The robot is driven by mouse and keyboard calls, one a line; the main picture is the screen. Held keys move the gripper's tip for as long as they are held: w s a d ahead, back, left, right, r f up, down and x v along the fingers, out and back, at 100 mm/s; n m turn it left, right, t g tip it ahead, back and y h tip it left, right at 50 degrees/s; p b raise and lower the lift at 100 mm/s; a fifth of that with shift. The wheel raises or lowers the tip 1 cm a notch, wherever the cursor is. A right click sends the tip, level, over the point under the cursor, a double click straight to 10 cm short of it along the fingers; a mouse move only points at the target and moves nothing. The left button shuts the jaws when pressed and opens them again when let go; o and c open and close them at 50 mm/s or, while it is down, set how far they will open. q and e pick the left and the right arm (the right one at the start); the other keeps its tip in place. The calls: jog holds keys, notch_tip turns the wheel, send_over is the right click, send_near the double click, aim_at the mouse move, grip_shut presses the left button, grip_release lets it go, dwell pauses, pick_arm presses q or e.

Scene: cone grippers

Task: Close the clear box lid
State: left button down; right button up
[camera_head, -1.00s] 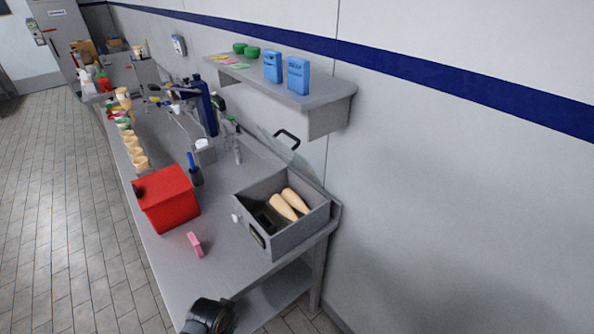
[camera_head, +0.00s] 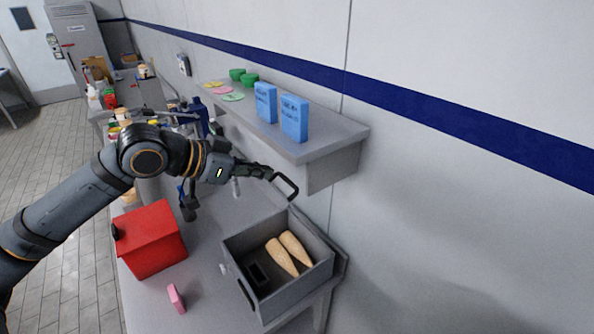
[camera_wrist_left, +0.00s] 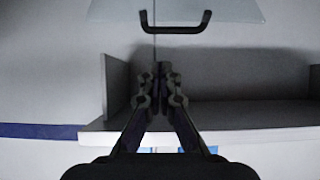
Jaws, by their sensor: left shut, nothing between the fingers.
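The grey box (camera_head: 290,295) stands on the counter with its top open. Its clear lid (camera_wrist_left: 225,10) is raised at the box's wall side; in the head view its pane hardly shows. The lid's black handle (camera_head: 287,187) sticks up above the box, and it also shows in the wrist view (camera_wrist_left: 175,29). My left gripper (camera_head: 268,173) is shut and empty, with its tips close to the handle. In the wrist view the left fingers (camera_wrist_left: 160,75) point toward the handle; I cannot tell whether they touch it. My right gripper is out of view.
Two tan cones (camera_head: 288,255) lie in the box. A red box (camera_head: 150,240) and a pink item (camera_head: 176,298) are on the counter to its left. A shelf (camera_head: 320,150) with blue packets (camera_head: 294,118) overhangs behind, close to the left gripper.

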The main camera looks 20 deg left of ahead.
aim_at(292, 187)
pick_arm(q)
jog(key=p+x, duration=0.5)
jog(key=x, duration=0.3)
jog(key=shift+d+f, duration=0.15)
jog(key=shift+d, duration=0.05)
jog(key=shift+w+d+f, duration=0.25)
jog(key=shift+f, duration=0.15)
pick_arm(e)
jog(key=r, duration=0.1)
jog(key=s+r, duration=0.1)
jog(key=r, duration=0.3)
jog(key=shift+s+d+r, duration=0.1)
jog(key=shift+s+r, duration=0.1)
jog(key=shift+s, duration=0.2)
pick_arm(q)
jog(key=shift+f, duration=0.1)
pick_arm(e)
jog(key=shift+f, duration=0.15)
